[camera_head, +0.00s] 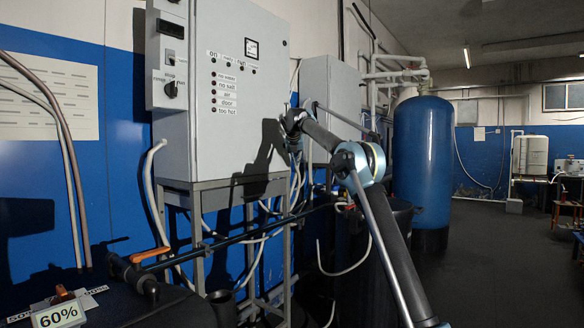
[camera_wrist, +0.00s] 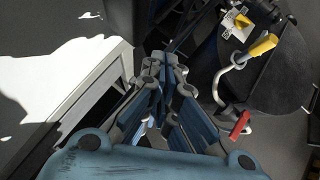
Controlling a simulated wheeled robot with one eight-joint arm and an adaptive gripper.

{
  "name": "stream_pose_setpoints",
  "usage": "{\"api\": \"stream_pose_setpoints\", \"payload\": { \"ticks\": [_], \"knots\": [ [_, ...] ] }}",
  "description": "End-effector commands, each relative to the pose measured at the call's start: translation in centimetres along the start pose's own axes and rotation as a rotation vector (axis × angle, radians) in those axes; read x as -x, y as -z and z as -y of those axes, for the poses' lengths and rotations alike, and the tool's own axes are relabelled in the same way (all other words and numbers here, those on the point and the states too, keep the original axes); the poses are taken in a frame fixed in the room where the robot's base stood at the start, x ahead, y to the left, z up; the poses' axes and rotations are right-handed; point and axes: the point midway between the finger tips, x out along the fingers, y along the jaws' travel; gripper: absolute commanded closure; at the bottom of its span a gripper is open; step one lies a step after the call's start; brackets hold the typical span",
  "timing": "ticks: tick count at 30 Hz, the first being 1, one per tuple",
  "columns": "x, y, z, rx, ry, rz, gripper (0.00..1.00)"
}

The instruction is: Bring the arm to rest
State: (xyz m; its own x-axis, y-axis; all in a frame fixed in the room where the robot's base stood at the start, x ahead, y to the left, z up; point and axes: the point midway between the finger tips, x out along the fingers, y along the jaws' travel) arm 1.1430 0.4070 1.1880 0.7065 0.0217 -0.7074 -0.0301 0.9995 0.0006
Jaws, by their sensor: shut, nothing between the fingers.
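My gripper (camera_wrist: 166,62) is shut and empty in the wrist view, its blue-grey fingers drawn together near the middle. In the head view my dark arm rises from the lower right, bends at a light-blue elbow and reaches left. Its far end is in front of the right side of the grey control cabinet (camera_head: 240,90). The fingers are hard to make out there, and I cannot tell whether the arm touches the cabinet.
An orange-handled valve (camera_head: 150,254) and a 60% card (camera_head: 58,315) are at lower left. A blue tank (camera_head: 422,160) stands behind the arm. Open floor (camera_head: 490,265) lies at right. The wrist view shows yellow (camera_wrist: 258,48) and red (camera_wrist: 240,124) handles by a dark round lid.

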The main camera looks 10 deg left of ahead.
Motion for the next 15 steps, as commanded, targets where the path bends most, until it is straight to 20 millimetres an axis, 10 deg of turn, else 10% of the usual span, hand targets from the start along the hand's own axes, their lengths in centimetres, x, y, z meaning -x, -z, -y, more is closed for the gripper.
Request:
{"api": "stream_pose_setpoints", "payload": {
  "ticks": [15],
  "knots": [
    [5.5,-1.8,3.9,0.002,-0.003,0.0,1.0]
  ]
}}
